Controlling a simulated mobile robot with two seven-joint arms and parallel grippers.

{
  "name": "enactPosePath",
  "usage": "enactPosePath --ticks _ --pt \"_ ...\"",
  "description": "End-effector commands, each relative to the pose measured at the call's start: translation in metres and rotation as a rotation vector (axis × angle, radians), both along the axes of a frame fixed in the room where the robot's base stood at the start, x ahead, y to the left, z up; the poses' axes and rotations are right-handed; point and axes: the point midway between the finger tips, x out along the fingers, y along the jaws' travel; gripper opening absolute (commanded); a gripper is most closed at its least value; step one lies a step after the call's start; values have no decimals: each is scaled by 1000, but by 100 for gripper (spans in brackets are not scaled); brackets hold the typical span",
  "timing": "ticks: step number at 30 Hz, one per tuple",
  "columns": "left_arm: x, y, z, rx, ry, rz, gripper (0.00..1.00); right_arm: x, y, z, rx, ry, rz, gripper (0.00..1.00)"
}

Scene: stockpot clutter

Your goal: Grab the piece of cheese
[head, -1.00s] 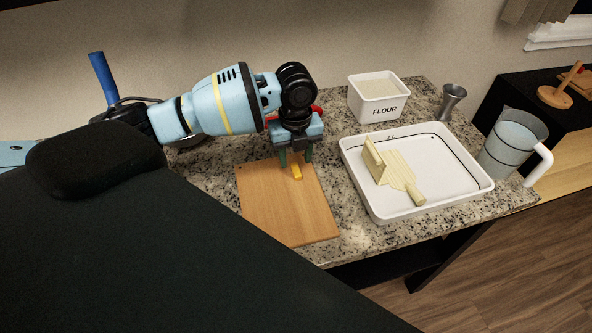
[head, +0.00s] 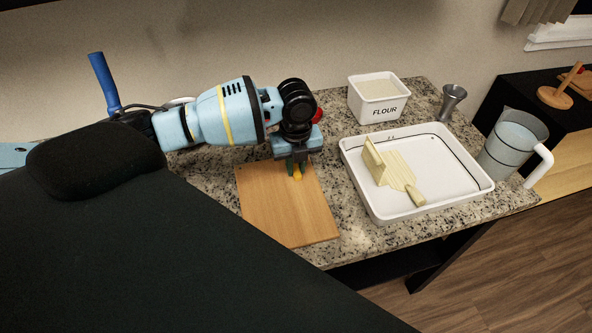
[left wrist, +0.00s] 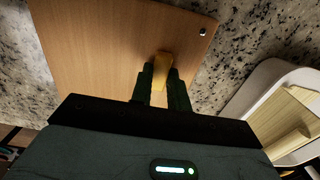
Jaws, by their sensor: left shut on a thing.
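The piece of cheese (head: 298,174) is a small yellow block at the far end of the wooden cutting board (head: 285,215). My left gripper (head: 296,168) points down at the board and is shut on the cheese. In the left wrist view the cheese (left wrist: 162,66) sits between the two dark fingers (left wrist: 161,88), with its end sticking out past them. The cheese looks to be at or very near the board surface; I cannot tell if there is a gap. My right gripper is not in view.
A white tray (head: 455,187) to the right holds a wooden paddle-like tool (head: 398,170) and a block. Behind it stand a flour container (head: 378,98) and a metal jigger (head: 452,100). A clear pitcher (head: 512,145) stands at the right counter edge. The board's near part is bare.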

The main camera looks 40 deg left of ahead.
Motion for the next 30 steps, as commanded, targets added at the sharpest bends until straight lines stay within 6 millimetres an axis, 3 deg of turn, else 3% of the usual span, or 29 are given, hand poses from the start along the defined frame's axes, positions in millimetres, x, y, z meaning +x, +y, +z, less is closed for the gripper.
enactPosePath --ticks 8,16,30 --pt "0 0 6 -1 -2 0 0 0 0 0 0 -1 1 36" --pt "1 0 39 -1 -4 -1 0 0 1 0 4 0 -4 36" --pt "-101 -35 46 -1 -1 -4 0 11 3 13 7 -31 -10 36"
